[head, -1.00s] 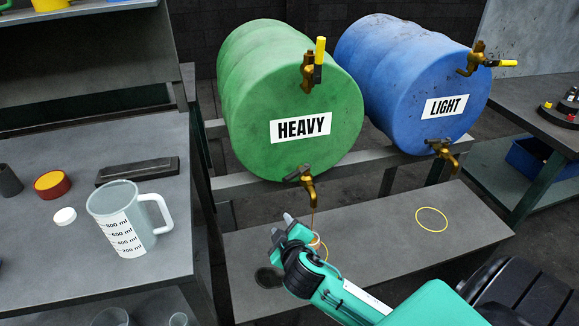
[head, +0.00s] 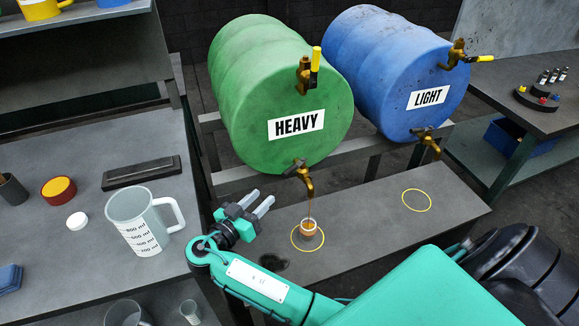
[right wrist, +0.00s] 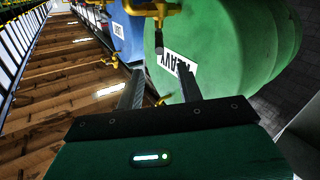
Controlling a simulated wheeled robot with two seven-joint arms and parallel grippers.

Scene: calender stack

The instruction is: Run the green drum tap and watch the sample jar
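The green drum (head: 265,95) labelled HEAVY lies on its side on a rack. A thin brown stream runs from its lower brass tap (head: 303,175) into the small sample jar (head: 309,228), which stands inside a yellow ring on the low bench and holds amber liquid. The upper brass valve on the drum has a yellow handle (head: 316,58) pointing up. My right gripper (head: 263,206) is left of the jar, apart from jar and tap, its fingers spread and empty. In the right wrist view its fingers (right wrist: 160,88) stand apart before the drum. My left gripper is not visible.
A blue drum (head: 395,75) labelled LIGHT lies beside the green one, above an empty yellow ring (head: 416,201). A dark stain (head: 273,263) marks the low bench (head: 370,225). On the left table stand a measuring jug (head: 138,222), a white cap (head: 76,220) and a red-yellow tin (head: 58,190).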

